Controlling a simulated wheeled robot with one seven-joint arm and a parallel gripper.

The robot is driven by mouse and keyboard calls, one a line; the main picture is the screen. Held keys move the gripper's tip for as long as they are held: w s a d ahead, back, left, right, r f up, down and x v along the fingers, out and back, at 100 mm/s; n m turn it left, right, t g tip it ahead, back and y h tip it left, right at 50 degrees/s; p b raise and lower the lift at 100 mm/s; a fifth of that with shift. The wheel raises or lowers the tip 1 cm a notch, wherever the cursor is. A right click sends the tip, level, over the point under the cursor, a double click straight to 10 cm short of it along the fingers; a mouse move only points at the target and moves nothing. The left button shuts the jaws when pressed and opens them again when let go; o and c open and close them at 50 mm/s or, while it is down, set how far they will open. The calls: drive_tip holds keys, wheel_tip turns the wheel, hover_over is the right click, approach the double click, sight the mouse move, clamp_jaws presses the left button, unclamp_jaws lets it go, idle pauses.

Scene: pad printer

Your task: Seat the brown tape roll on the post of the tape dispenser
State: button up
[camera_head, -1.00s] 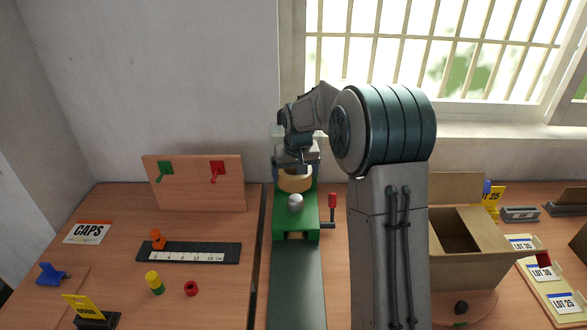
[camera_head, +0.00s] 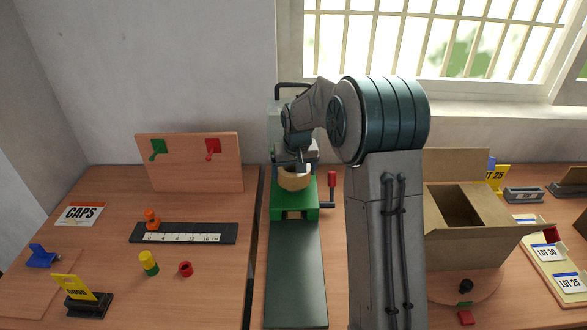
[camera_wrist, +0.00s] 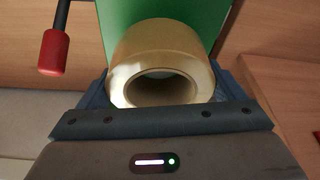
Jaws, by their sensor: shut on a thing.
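The brown tape roll (camera_head: 295,183) is tan and held by my gripper (camera_head: 295,166) above the green base of the pad printer (camera_head: 295,208) in the head view. In the wrist view the roll (camera_wrist: 165,45) lies between the jaws of my gripper (camera_wrist: 165,90), with its round hole facing the camera. The jaws are shut on it. I cannot tell whether the roll touches the green base. I cannot make out the tape dispenser or its post with certainty in either view.
A red-handled lever (camera_head: 331,182) stands right of the green base and shows in the wrist view (camera_wrist: 52,52). An open cardboard box (camera_head: 465,235) is farther right. A ruler block (camera_head: 183,233) and small coloured parts lie left. A pegboard (camera_head: 190,165) stands behind them.

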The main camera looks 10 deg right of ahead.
drive_tip(key=shift+f, duration=0.45)
drive_tip(key=shift+f+b, duration=0.7)
drive_tip(key=shift+f, duration=0.1)
idle(0.4)
drive_tip(key=o, duration=0.8)
drive_tip(key=v, duration=1.2)
drive_tip(key=shift+r, duration=0.35)
drive_tip(key=shift+s+r, duration=0.2)
drive_tip(key=shift+r, duration=0.4)
